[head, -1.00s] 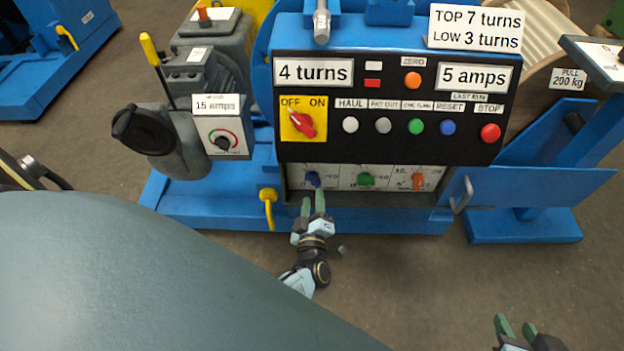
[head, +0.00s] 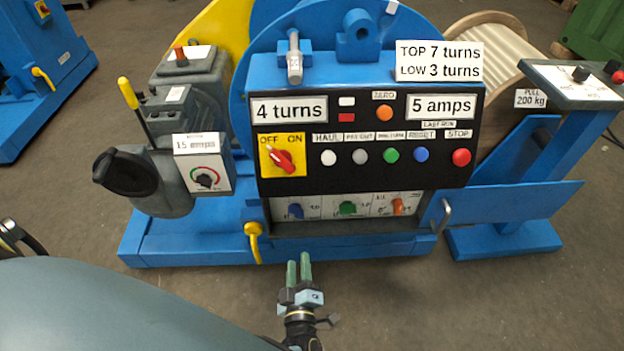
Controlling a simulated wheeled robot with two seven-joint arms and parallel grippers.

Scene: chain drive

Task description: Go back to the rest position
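My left gripper (head: 298,263) is in front of the blue machine, low in the head view, with its fingers pointing at the machine's base. Its two green fingers stand side by side with a narrow gap and nothing between them. It is apart from the black control panel (head: 300,186) and the lower strip of small knobs. The blue knob (head: 295,211), green knob (head: 347,208) and orange knob (head: 398,207) are all in sight. The red switch (head: 281,160) on its yellow plate points toward OFF. My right gripper is out of view.
A yellow hook (head: 253,240) sticks out at the machine's front, close to the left gripper. A grey metal handle (head: 440,217) is to the right. A dark lever (head: 125,172) and a blue pedestal (head: 517,150) flank the panel. The floor (head: 420,300) in front is clear.

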